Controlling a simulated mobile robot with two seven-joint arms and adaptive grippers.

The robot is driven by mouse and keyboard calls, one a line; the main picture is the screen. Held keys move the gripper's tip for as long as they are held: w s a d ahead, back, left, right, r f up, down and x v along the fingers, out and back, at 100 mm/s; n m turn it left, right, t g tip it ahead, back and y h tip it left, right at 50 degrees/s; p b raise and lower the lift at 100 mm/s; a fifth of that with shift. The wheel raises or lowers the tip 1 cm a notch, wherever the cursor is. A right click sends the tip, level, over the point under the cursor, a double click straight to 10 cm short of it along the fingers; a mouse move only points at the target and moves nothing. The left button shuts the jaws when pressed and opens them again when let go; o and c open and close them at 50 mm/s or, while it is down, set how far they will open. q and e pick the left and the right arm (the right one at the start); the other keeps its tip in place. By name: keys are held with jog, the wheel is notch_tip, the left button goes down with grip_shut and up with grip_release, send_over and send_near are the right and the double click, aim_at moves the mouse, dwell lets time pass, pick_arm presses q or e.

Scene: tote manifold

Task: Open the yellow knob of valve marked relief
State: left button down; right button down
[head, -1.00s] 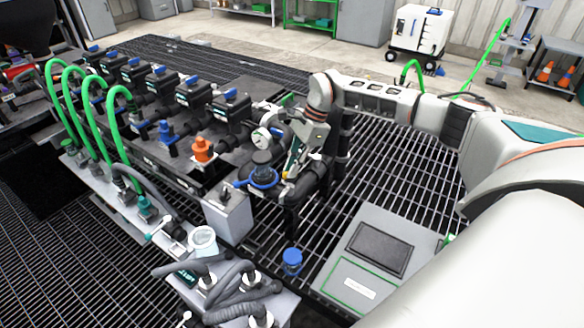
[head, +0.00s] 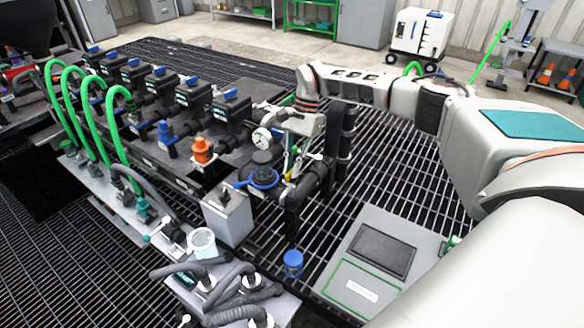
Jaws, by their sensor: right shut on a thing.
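My right gripper (head: 291,168) reaches down from its arm to the near end of the black pipe manifold (head: 318,178), just right of the round valve with the blue ring (head: 263,177). It is shut on a small yellow knob (head: 289,177), of which only a bit shows between and below the fingers. The fingers and wrist hide most of the knob and its valve body. I cannot read a "relief" marking. My left gripper is not in view.
A pressure gauge (head: 261,138) sits close to the left of my right wrist. An orange valve (head: 203,150) and several black valves with blue tops (head: 187,92) line the manifold. A grey panel (head: 377,262) lies at right; grating around it is open.

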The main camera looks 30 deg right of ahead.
dwell(0.3)
jog(key=c, duration=2.1)
grip_release()
jog(key=v, duration=1.2)
